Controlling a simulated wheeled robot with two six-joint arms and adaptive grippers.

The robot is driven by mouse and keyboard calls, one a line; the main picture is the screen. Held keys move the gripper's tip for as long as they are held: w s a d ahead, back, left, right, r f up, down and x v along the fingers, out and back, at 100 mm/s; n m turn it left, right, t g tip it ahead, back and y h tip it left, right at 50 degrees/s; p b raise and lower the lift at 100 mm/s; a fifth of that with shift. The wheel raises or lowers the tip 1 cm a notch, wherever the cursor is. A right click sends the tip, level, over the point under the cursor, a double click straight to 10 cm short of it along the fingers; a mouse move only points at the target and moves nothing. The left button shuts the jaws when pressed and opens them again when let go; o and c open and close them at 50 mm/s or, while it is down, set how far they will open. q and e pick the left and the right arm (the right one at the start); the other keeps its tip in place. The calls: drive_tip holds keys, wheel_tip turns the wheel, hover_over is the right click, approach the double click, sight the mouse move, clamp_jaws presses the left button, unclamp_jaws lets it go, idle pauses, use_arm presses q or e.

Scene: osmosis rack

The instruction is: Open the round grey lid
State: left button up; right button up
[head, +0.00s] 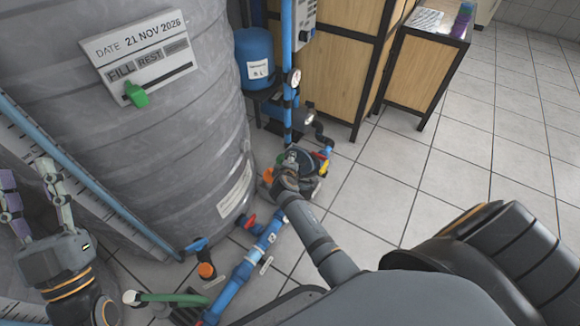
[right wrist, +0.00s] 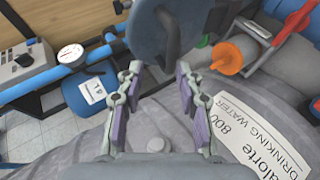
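The round grey lid (right wrist: 150,35), a blue-grey disc with a dark curved bar across it, shows at the top of the right wrist view. My right gripper (right wrist: 158,72) is open, its two purple-padded fingers apart and pointing toward the disc's lower edge. Nothing is held between them; whether a fingertip touches the lid I cannot tell. In the head view my right arm reaches down to the pump assembly on the floor, and its wrist hides most of the lid there. My left gripper (head: 32,185) is open and empty in front of the large tank at the left.
The large grey tank (head: 150,110) stands close beside the right gripper. An orange knob (right wrist: 235,55) and a red handle (right wrist: 292,22) are near the lid. Blue pipes (head: 240,275), a blue vessel (head: 258,55) and wooden cabinets (head: 330,60) surround it. Tiled floor (head: 390,195) is free at right.

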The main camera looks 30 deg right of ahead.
wheel_tip(320, 180, up, 7)
drive_tip(key=shift+r, duration=0.15)
idle(0.4)
